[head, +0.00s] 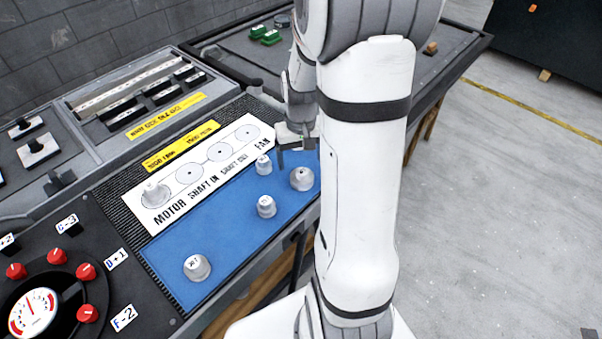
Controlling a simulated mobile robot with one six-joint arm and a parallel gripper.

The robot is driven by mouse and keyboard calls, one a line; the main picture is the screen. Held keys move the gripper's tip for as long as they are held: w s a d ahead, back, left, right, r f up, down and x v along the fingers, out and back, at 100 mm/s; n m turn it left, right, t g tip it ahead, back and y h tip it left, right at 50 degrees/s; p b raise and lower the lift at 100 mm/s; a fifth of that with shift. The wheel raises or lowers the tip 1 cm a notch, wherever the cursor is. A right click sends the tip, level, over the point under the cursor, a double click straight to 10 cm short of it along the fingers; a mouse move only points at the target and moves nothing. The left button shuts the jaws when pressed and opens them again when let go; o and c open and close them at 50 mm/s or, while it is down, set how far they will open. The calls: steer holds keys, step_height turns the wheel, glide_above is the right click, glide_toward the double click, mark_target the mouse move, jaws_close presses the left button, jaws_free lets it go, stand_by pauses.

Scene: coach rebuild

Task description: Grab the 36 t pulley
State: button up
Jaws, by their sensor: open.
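Several grey pulleys with pale tops stand on the blue mat (225,238). The front pulley (197,268) is large and has dark marks on top. A smaller pulley (266,207) stands mid-mat, another small pulley (263,165) is farther back, and a wider pulley (302,179) is at the right, close to my arm. Another pulley (155,194) sits at the motor end of the white strip. The tooth counts are too small to read, so I cannot tell which is the 36 t pulley. My gripper (298,155) is open and empty, pointing down above the far right of the mat.
The white strip (205,187) carries printed circles and words. A black panel with red knobs and a dial (35,312) is at front left. Green blocks (265,36) lie on the far table. My arm hides part of the mat's right side.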

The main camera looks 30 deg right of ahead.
mark_target(301, 170)
steer(key=f, duration=0.5)
steer(key=shift+s+f, duration=0.25)
steer(key=c, duration=1.2)
steer(key=shift+o, duration=0.2)
